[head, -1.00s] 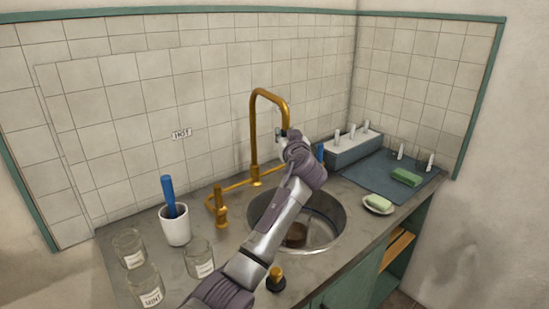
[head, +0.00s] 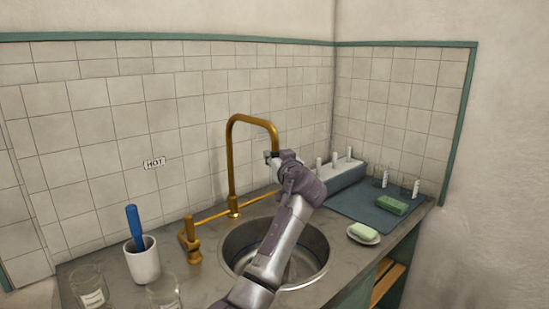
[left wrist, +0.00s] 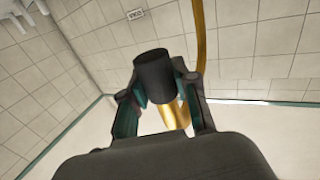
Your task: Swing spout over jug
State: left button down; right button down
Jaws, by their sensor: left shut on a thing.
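The brass spout (head: 254,120) rises from its base behind the sink and arches over to the right. My left gripper (head: 275,159) is shut on the down-turned end of the spout, above the sink's far side. In the left wrist view my left gripper (left wrist: 160,92) has its fingers on either side of a dark cylindrical tip (left wrist: 153,72), with brass pipe (left wrist: 172,115) just beyond. I cannot make out a jug; my arm covers part of the sink. My right gripper is out of view.
The round sink (head: 316,246) is set in the grey counter. A white cup (head: 143,264) with a blue-handled tool and glass jars (head: 90,287) stand at left.

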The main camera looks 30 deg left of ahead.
pick_arm(q)
jog(key=c, duration=1.3)
grip_release()
jog(key=shift+d+r, duration=0.1)
jog(key=shift+r, duration=0.15)
jog(key=o, duration=0.5)
jog(key=shift+w+d+f, duration=0.1)
jog(key=shift+w+f, duration=0.1)
jog(key=shift+w, duration=0.05)
jog(key=shift+c, duration=0.2)
jog(key=shift+s, duration=0.25)
jog(key=v, duration=1.1)
jog(key=shift+s+d, duration=0.25)
jog(key=shift+d, duration=0.05)
jog(key=shift+r, duration=0.15)
